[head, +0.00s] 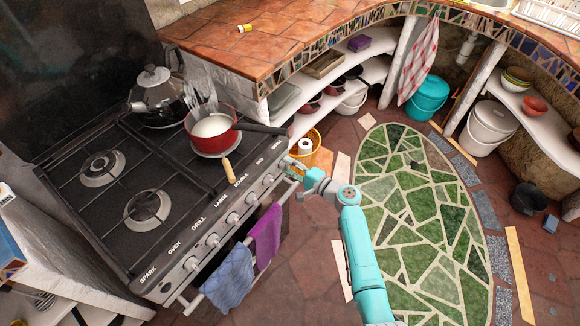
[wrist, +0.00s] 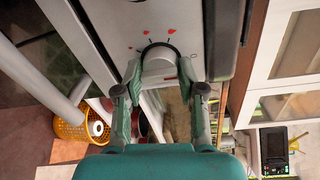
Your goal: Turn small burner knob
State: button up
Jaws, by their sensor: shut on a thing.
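The stove's front panel (head: 207,255) carries a row of white knobs in the head view. My gripper (head: 290,166) is at the far right end of that row and partly hides the knob there. In the wrist view, my gripper (wrist: 160,76) is shut on a round pale knob (wrist: 158,58) with a dark rim, one finger on each side. Red marks sit around the knob on the pale panel. I cannot read a label by it in the wrist view.
A red pan (head: 212,137) and a dark kettle (head: 157,96) stand on the stove. Blue (head: 230,277) and purple (head: 266,236) towels hang from the front rail. A yellow basket (head: 318,143) stands on the floor beyond my gripper. Green-tiled floor lies open to the right.

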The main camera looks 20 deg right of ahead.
jog(key=shift+w+r, duration=0.1)
jog(key=shift+r, duration=0.05)
jog(key=o, duration=1.1)
jog(key=v, duration=1.2)
